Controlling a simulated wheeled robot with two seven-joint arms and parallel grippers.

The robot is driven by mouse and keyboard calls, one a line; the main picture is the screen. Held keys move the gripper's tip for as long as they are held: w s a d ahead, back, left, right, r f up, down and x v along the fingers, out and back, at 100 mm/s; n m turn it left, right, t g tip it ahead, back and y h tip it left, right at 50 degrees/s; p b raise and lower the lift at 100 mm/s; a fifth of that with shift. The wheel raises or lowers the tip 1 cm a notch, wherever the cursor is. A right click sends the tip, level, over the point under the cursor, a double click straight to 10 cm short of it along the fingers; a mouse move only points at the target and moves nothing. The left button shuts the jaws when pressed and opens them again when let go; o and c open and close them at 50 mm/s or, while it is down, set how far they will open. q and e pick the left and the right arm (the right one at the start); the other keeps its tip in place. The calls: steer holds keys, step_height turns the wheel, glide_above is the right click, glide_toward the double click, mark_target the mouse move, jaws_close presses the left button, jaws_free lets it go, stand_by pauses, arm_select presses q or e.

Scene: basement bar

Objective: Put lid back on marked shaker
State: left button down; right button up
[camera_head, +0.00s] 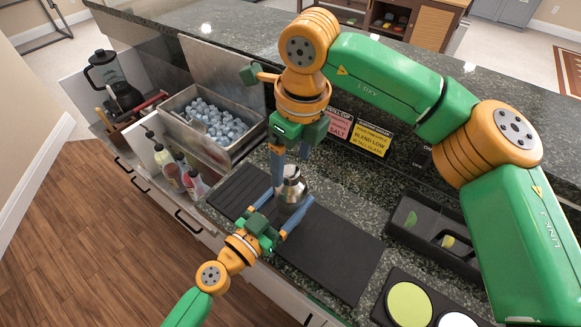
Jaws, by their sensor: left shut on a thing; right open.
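A silver metal shaker (291,188) stands on the black bar mat (335,247) in the middle of the head view. My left gripper (289,196) reaches in from the lower left, its blue fingers on either side of the shaker's body, and is shut on it. My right gripper (291,168) points down from above, open, with its fingers at the shaker's top. The narrower top of the shaker is partly hidden by these fingers, so I cannot tell whether a separate lid sits there. No mark on the shaker is readable.
An ice bin (213,120) and several bottles (173,172) stand at the left, with a blender (112,80) behind. A black caddy (432,235) and round green (409,304) and white (457,320) pads lie at the right. Yellow (371,139) and pink (338,123) signs stand behind.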

step_height(320, 180, up, 8)
steer(key=shift+s+d+r, duration=0.25)
steer(key=shift+s+d, duration=0.1)
steer(key=shift+s, duration=0.05)
arm_select(q)
jaws_free()
steer(key=shift+s+a+f, duration=0.15)
steer(key=shift+s+a, duration=0.05)
steer(key=b+v, duration=0.3)
steer(key=v, duration=0.2)
steer(key=shift+s+a+f, duration=0.1)
steer(key=shift+s+a, duration=0.15)
arm_select(e)
step_height(320, 180, down, 3)
arm_select(q)
steer(key=shift+s+a, duration=0.25)
steer(key=shift+s, duration=0.1)
arm_select(e)
steer(key=shift+f, duration=0.1)
